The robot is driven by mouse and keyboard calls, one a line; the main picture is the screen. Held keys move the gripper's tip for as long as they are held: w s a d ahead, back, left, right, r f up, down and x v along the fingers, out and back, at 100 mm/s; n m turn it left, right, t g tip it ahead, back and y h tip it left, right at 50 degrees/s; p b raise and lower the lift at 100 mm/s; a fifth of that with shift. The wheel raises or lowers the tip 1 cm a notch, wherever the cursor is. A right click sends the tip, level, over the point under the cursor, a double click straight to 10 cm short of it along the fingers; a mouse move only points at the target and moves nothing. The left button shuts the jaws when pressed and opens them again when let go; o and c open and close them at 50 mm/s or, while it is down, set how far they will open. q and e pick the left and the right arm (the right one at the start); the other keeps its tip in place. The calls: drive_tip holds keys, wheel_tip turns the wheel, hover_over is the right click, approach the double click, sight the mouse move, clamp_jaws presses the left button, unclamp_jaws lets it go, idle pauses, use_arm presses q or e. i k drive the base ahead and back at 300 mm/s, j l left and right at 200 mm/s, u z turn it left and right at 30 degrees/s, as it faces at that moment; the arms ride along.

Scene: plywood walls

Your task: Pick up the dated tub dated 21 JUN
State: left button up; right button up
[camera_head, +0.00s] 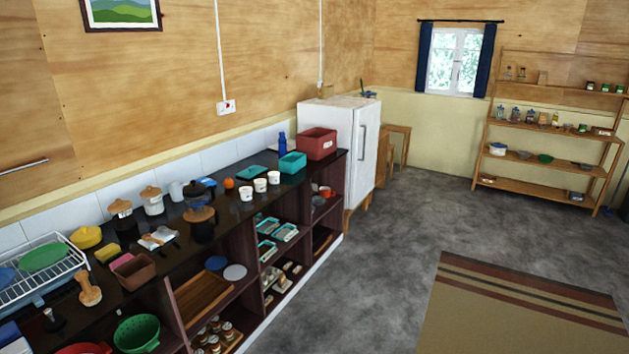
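Three small white tubs with dark marks on their sides stand in a row on the dark counter: the left tub (246,193), the middle tub (260,185) and the right tub (274,177). The marks are too small to read, so I cannot tell which one bears 21 JUN. They stand apart from the teal bin behind them. Neither of my grippers is in view.
A teal bin (292,162), a red bin (317,143) and an orange (229,183) are near the tubs. Canisters and a dish rack (40,270) fill the counter's left part. The grey floor (385,240) before the counter is clear up to a striped rug (520,315).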

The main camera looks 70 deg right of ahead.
sight(261, 183)
drive_tip(key=i+l+z, duration=0.15)
drive_tip(key=l+z, duration=0.3)
drive_tip(key=i+l+z, duration=0.2)
drive_tip(key=z, duration=0.2)
drive_tip(key=i+l+z, duration=0.3)
drive_tip(key=z, duration=0.15)
drive_tip(key=i+l+z, duration=0.25)
drive_tip(key=z, duration=0.15)
drive_tip(key=i+l+z, duration=0.1)
drive_tip(key=i, duration=0.5)
drive_tip(key=i+l, duration=0.25)
drive_tip(key=i, duration=0.35)
drive_tip(key=i+l+z, duration=0.15)
drive_tip(key=i, duration=0.45)
